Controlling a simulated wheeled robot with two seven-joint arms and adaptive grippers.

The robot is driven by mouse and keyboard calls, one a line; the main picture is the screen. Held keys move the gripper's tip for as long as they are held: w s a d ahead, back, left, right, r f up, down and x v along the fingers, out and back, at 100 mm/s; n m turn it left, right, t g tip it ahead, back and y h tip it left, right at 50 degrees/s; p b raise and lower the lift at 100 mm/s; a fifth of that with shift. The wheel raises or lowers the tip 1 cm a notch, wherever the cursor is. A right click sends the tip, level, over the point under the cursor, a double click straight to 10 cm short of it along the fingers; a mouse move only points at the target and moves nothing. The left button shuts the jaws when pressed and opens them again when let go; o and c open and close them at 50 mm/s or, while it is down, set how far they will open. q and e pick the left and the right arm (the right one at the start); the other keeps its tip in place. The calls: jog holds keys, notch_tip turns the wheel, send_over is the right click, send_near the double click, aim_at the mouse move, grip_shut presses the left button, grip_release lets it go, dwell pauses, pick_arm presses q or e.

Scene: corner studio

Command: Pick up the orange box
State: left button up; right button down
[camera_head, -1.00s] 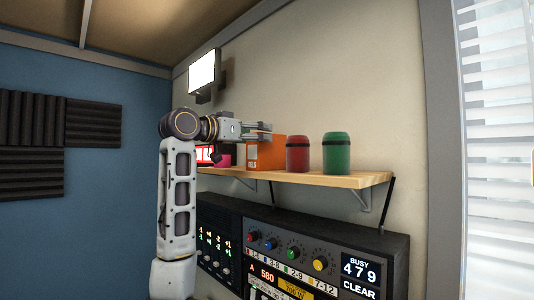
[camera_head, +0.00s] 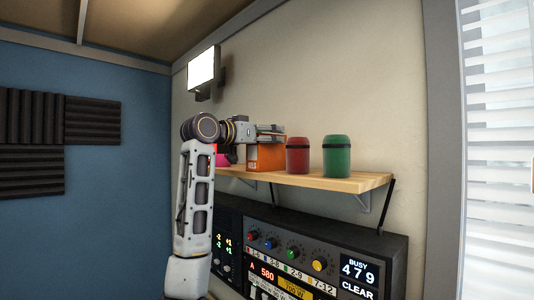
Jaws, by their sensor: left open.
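The orange box (camera_head: 266,158) stands on the wooden shelf (camera_head: 330,181), left of a red canister. My left gripper (camera_head: 270,133) reaches in from the left at the height of the box's upper part. Its fingers show at the box's top edge and hide part of it. The jaws are open. I cannot tell whether the fingers touch the box. My right gripper is not in view.
A red canister (camera_head: 297,155) stands close to the box's right, and a green canister (camera_head: 337,155) beyond it. A pink object (camera_head: 222,160) is partly hidden behind my arm. A control panel (camera_head: 325,255) lies below the shelf. A lit lamp (camera_head: 202,70) hangs above.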

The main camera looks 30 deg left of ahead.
pick_arm(q)
jog(key=c, duration=1.3)
jog(key=shift+r, duration=0.2)
jog(key=shift+c, duration=0.3)
jog(key=shift+r, duration=4.8)
